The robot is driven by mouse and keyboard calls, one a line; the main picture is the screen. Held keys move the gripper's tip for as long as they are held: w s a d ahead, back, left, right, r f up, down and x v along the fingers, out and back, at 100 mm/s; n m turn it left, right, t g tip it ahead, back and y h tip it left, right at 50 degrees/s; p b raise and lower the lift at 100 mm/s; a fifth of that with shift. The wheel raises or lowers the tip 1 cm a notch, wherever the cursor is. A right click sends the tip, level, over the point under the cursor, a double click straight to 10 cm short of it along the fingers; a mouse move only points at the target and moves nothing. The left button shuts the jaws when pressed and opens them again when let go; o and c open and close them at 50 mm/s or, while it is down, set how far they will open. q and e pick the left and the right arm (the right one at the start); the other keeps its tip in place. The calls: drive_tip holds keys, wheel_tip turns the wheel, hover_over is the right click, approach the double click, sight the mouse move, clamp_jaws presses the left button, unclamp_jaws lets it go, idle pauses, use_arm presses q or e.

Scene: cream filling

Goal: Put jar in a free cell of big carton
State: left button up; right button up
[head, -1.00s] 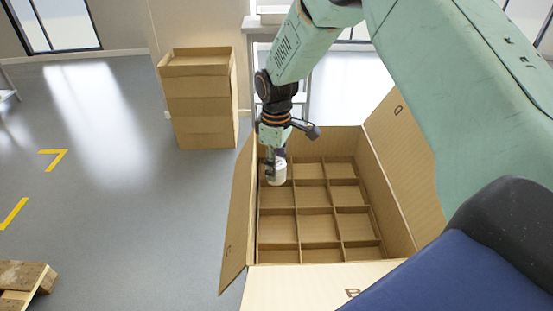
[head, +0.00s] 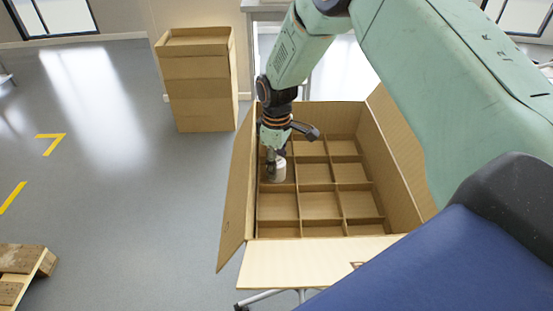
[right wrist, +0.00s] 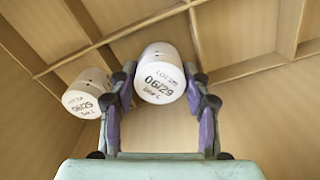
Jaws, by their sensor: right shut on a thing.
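The white jar (head: 280,172) is held by my right gripper (head: 273,162), low inside the big carton (head: 300,230) at its left side. In the right wrist view the jar (right wrist: 160,76), with a printed date on its end, sits between the two purple fingers of my right gripper (right wrist: 160,90). A second white jar (right wrist: 82,97) shows just left of the fingers there; I cannot make it out in the head view. The carton has open flaps and a grid of cells; the visible front and right cells are empty. My left gripper is not in view.
A wooden pallet (head: 22,270) lies at the lower left. The grey floor between is clear.

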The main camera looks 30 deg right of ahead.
drive_tip(key=shift+f, duration=0.3)
drive_tip(key=o, duration=1.3)
drive_tip(key=shift+c, duration=0.2)
wheel_tip(320, 180, up, 12)
